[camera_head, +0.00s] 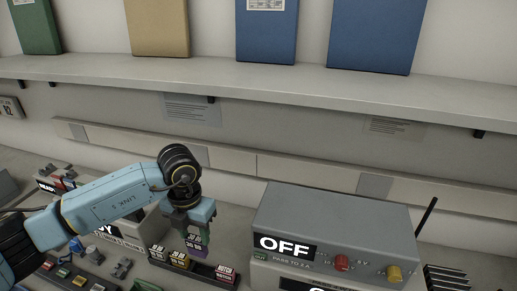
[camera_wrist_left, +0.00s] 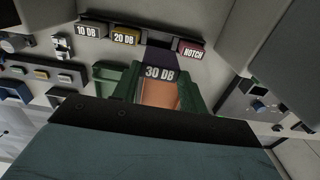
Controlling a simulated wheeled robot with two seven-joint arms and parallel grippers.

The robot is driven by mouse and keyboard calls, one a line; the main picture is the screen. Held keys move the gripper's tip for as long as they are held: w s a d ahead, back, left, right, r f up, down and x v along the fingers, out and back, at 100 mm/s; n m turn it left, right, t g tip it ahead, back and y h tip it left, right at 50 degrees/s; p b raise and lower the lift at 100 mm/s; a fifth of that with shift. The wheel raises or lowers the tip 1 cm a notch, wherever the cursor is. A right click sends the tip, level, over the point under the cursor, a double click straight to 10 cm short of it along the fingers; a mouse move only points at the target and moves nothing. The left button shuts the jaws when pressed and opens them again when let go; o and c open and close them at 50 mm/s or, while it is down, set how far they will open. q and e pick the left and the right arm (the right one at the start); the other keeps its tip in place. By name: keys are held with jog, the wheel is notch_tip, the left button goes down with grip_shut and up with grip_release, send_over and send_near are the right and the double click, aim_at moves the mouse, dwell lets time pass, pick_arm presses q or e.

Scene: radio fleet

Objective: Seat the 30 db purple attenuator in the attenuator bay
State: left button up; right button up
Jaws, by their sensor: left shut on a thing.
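The purple 30 db attenuator (camera_wrist_left: 160,70) shows its white label in the left wrist view. It also shows in the head view (camera_head: 197,250), under my left gripper (camera_head: 196,232). That gripper is shut on the attenuator, pointing down over a dark rack (camera_head: 207,268). The attenuator is in line with the gap between the yellow 20 DB block (camera_wrist_left: 123,39) and the red NOTCH block (camera_wrist_left: 191,49); I cannot tell whether it touches the rack. A 10 DB block (camera_wrist_left: 88,32) stands beside the 20 DB one. I cannot make out the attenuator bay for sure. My right gripper is not in view.
A grey box with an OFF display (camera_head: 335,225), a red knob and a yellow knob stands right of the rack. A pale device (camera_head: 150,225) is partly hidden behind my left arm. Small parts lie at the lower left. A shelf (camera_head: 300,95) with binders runs above.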

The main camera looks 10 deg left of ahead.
aim_at(197, 242)
pick_arm(q)
jog(key=m, duration=0.2)
jog(key=r+m, duration=0.1)
jog(key=m, duration=0.2)
jog(key=shift+s+d, duration=0.1)
jog(key=shift+s, duration=0.05)
jog(key=m, duration=0.3)
jog(key=shift+s+d+r+m, duration=0.1)
jog(key=shift+r+m, duration=0.2)
jog(key=shift+r, duration=0.1)
jog(key=m, duration=0.3)
jog(key=shift+s+d+r, duration=0.1)
jog(key=shift+r, duration=0.2)
jog(key=m, duration=0.3)
jog(key=r+m, duration=0.1)
jog(key=m, duration=0.1)
jog(key=shift+s+d+m, duration=0.1)
jog(key=shift+s+m, duration=0.1)
jog(key=shift+m, duration=0.2)
jog(key=s+d+f+m+b, duration=0.2)
jog(key=s+m, duration=0.1)
jog(key=m, duration=0.6)
jog(key=s+d+f+m+b, duration=0.2)
jog(key=d+m, duration=0.1)
jog(key=m, duration=0.6)
notch_tip(197, 242, down, 10)
jog(key=shift+a+r+p, duration=0.1)
jog(key=shift+r+p, duration=0.1)
jog(key=shift+p, duration=0.1)
